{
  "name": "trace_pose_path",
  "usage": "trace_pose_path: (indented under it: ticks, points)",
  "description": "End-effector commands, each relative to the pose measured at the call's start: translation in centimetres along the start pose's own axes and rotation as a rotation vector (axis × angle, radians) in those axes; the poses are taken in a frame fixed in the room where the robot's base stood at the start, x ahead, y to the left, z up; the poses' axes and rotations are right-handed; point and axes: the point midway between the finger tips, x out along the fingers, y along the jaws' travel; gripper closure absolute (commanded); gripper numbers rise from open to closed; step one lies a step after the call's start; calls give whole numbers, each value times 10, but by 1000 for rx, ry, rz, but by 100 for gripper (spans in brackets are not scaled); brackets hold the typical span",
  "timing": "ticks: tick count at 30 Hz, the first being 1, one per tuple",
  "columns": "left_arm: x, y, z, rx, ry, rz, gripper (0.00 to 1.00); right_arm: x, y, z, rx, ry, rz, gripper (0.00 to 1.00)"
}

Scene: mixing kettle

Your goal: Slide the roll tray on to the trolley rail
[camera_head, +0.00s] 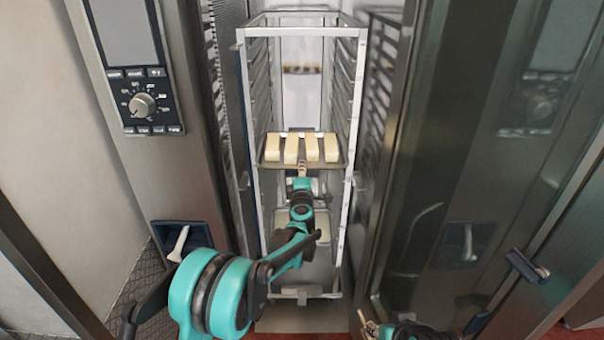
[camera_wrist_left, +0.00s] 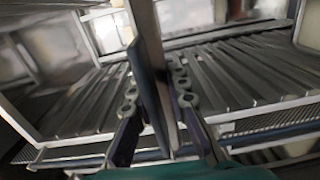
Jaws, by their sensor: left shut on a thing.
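The roll tray (camera_head: 335,164) is a flat dark tray inside the trolley, level between its side rails. Several pale, block-shaped rolls (camera_head: 290,149) lie on it side by side. The trolley (camera_head: 357,100) is a tall, pale metal rack with rails down both inner sides. My left gripper (camera_head: 302,174) reaches in from the front and is shut on the tray's near edge. In the left wrist view, its fingers (camera_wrist_left: 155,105) close on a thin upright-looking plate. The tray's seating on the rails is too small to tell. My right gripper (camera_head: 368,324) shows only partly at the bottom edge.
The trolley stands inside a steel oven, with a control panel (camera_head: 140,104) on the left. A glass door (camera_head: 460,150) stands open at the right, close to the trolley. Another tray-like surface (camera_head: 318,225) shows lower in the trolley, partly behind my left arm.

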Motion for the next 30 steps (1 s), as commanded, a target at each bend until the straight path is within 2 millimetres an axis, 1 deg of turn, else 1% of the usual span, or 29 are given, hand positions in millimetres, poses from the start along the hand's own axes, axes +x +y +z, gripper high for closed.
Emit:
trace_pose_path:
  ticks: [4,17,30]
  points:
    - [6,0,0,2,0,-1,100,0,0,0,0,0,0,64]
    - [9,0,0,2,0,-1,100,0,0,0,0,0,0,64]
    - [39,0,-1,1,1,-7,100,-2,0,-2,0,0,0,64]
